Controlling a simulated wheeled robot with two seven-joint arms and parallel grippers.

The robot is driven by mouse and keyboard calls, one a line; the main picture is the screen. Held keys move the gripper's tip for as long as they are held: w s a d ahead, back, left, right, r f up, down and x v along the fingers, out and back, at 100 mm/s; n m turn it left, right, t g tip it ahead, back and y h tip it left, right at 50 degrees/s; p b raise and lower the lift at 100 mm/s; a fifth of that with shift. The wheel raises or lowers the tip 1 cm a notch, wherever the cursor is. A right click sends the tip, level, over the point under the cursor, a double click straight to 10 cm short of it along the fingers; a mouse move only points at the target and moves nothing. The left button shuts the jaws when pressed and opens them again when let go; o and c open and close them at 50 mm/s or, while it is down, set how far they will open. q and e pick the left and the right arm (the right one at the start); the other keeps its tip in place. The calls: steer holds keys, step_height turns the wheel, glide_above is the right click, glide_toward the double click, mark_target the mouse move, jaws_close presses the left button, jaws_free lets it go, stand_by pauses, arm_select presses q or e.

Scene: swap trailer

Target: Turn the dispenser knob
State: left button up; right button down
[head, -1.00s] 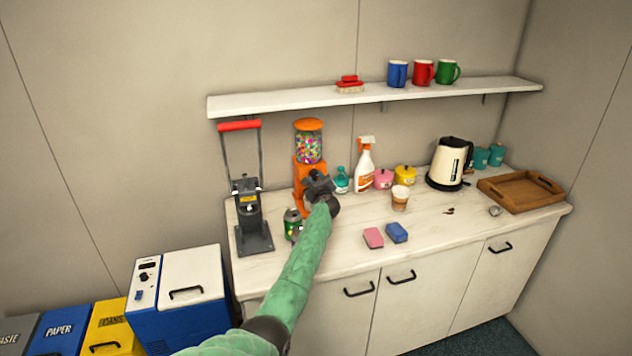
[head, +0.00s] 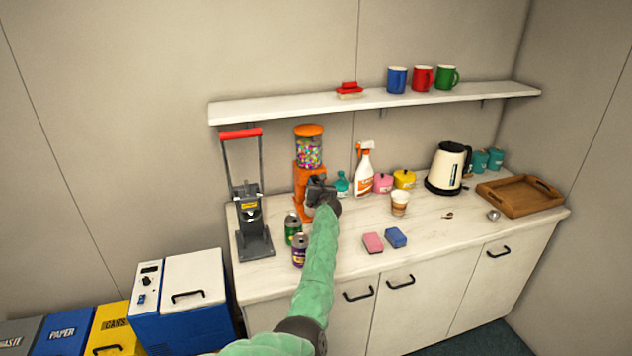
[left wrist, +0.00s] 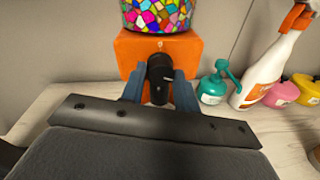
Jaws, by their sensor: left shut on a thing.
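The orange dispenser (head: 303,186) with a globe of coloured candy stands on the counter near the wall, right of the can crusher. It also shows in the left wrist view (left wrist: 137,50), straight ahead. Its dark knob (left wrist: 160,75) sticks out of the orange front between the two fingers. My left gripper (head: 318,188) is at the dispenser's front; in the left wrist view its fingers (left wrist: 160,88) are shut on the knob from both sides. In the head view the gripper hides the knob. My right gripper is not in view.
Two cans, green (head: 293,229) and purple (head: 299,250), stand left of my forearm. The can crusher (head: 253,232) stands further left. A teal pump bottle (head: 341,184) and a spray bottle (head: 365,172) stand close right of the dispenser. The shelf (head: 300,108) hangs above.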

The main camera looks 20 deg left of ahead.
arm_select(q)
steer(key=shift+m+p, duration=0.3)
steer(key=shift+m, duration=0.3)
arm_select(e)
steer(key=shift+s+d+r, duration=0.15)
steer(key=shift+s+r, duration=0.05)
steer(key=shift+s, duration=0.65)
arm_select(q)
steer(key=shift+m, duration=0.3)
steer(key=o, duration=1)
steer(key=shift+c, duration=0.2)
steer(key=shift+d+f, duration=0.1)
steer(key=shift+d, duration=0.05)
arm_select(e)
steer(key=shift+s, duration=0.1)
